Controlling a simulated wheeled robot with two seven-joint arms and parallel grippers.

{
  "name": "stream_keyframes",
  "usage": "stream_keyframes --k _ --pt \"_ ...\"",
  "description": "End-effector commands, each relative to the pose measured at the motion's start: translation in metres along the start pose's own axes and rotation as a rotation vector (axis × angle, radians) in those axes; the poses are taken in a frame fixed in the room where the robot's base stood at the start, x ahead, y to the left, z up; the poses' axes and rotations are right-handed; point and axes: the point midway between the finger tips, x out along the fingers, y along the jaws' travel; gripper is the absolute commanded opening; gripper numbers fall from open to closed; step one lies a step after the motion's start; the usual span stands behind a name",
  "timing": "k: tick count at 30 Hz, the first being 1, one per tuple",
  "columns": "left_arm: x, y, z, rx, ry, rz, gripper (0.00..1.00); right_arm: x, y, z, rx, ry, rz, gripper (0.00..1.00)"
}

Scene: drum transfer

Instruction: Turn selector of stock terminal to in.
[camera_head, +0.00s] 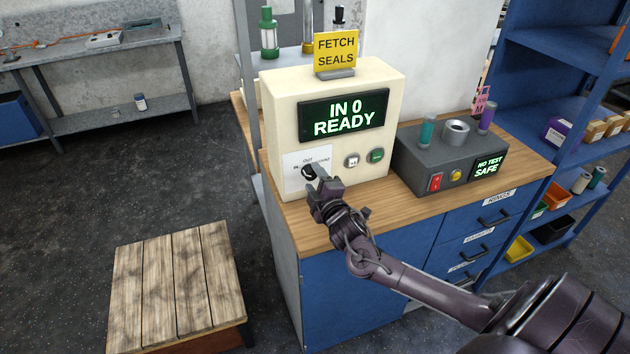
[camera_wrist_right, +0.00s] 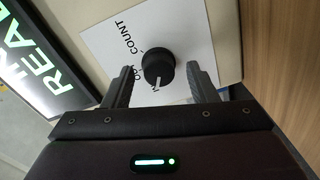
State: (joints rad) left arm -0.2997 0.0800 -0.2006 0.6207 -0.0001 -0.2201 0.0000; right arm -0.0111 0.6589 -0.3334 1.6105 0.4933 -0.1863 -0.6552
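The stock terminal (camera_head: 284,120) is a cream box on the wooden counter, and its screen (camera_head: 343,115) reads "IN 0 READY". Its selector (camera_head: 308,172) is a black round knob on a white plate at the lower left of the front, partly hidden by my right gripper (camera_head: 320,184). In the right wrist view the knob (camera_wrist_right: 158,67) sits between the two fingers of my right gripper (camera_wrist_right: 158,82), with gaps on both sides. The right gripper is open. The knob's white mark points towards the gripper, at a partly hidden label. My left gripper is in no view.
Two round buttons (camera_head: 364,157) are right of the selector. A yellow "FETCH SEALS" sign (camera_head: 336,50) stands on the terminal. A grey test box (camera_head: 410,165) with a red switch stands to the right. A wooden-topped stand (camera_head: 175,280) is on the floor at left.

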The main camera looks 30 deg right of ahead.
Motion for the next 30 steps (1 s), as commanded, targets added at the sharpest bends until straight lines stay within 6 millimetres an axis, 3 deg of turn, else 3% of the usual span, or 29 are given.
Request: stream_keyframes --k 8,21,30 --pt "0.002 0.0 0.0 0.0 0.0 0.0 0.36 -0.006 -0.001 0.0 0.001 0.0 0.0 0.53" --pt "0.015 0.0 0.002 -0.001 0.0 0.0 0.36 -0.069 -0.002 0.001 -0.001 0.0 -0.002 0.53" --pt "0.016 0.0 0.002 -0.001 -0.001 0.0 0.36 -0.078 0.0 0.0 0.0 0.0 0.001 0.53"
